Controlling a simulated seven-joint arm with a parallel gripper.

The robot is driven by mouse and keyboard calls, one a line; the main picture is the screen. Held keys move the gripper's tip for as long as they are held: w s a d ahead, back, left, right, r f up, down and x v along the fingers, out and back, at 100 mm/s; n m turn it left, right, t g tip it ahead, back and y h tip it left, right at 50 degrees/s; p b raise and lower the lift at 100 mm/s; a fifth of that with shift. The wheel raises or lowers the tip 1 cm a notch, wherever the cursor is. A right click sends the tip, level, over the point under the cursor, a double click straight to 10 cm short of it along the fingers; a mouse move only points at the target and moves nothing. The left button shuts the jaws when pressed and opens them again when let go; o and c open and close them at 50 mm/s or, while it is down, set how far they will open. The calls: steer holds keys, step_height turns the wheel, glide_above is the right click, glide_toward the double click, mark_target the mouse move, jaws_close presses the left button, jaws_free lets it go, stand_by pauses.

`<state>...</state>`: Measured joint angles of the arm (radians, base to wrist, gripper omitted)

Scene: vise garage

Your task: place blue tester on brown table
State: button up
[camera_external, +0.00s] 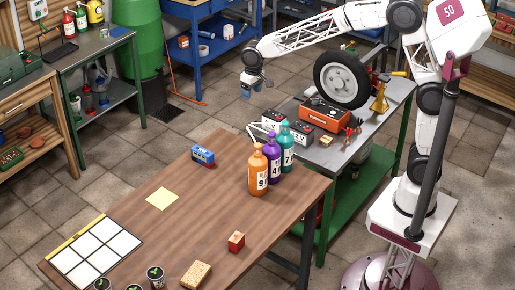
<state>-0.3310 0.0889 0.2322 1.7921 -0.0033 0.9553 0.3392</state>
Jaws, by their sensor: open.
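A small blue box-shaped device (203,155), which looks like the blue tester, lies on the brown table (150,225) near its far edge. It has a pale patch on its side. My gripper (257,87) is open, held up in the air beyond the far edge of the brown table. In the picture it is above and to the right of the blue device, well apart from it. The fingertips are small and dark bluish, and I see nothing clearly held between them.
Orange (258,174), purple and teal bottles stand at the brown table's right. A yellow note (162,198), white grid board (92,252), red block (236,241), sponge (195,275) and small pots lie nearer. The grey bench (335,150) holds a wheel (341,79), red charger and batteries.

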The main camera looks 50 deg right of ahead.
steer(key=s+d+r+t, duration=0.1)
steer(key=s+d+r, duration=0.2)
steer(key=s+d, duration=0.55)
steer(key=s+d+r, duration=0.4)
steer(key=s+d, duration=0.3)
steer(key=s, duration=0.3)
steer(key=s+d+f, duration=0.2)
steer(key=s+d, duration=0.2)
steer(key=s, duration=0.7)
steer(key=s+d+f, duration=0.2)
steer(key=s+d, duration=0.3)
steer(key=s, duration=0.7)
steer(key=shift+s+d+t, duration=0.2)
steer(key=shift+s+t, duration=0.05)
steer(key=shift+t, duration=0.15)
